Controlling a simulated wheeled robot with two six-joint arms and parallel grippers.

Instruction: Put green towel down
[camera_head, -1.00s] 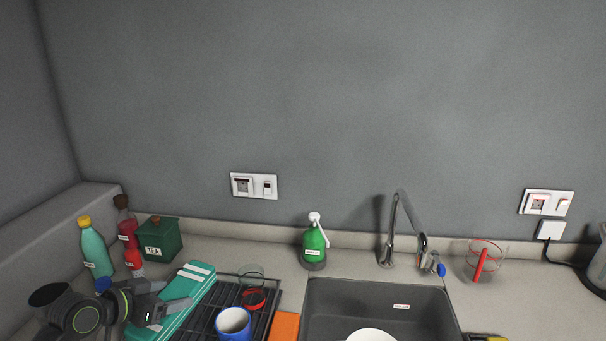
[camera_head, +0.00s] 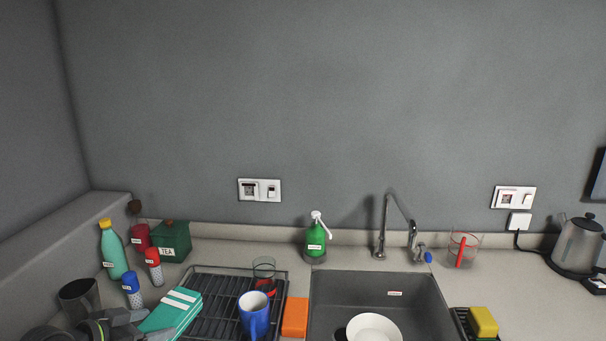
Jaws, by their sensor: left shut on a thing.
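The green towel (camera_head: 172,314) is folded, teal with white stripes. It lies against the left edge of the dark dish rack (camera_head: 225,292) at the lower left of the head view. My left gripper (camera_head: 145,325) comes in from the lower left and is shut on the towel's near left side. The fingertips are partly hidden, and the frame cuts off the lower part of the arm. My right gripper is not in view.
A blue mug (camera_head: 254,318) and a glass (camera_head: 264,268) are on the rack. Left of it stand a grey cup (camera_head: 79,298), shakers, bottles and a tea box (camera_head: 170,242). An orange sponge (camera_head: 295,316) lies between rack and sink (camera_head: 375,290), which holds a white plate (camera_head: 374,330).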

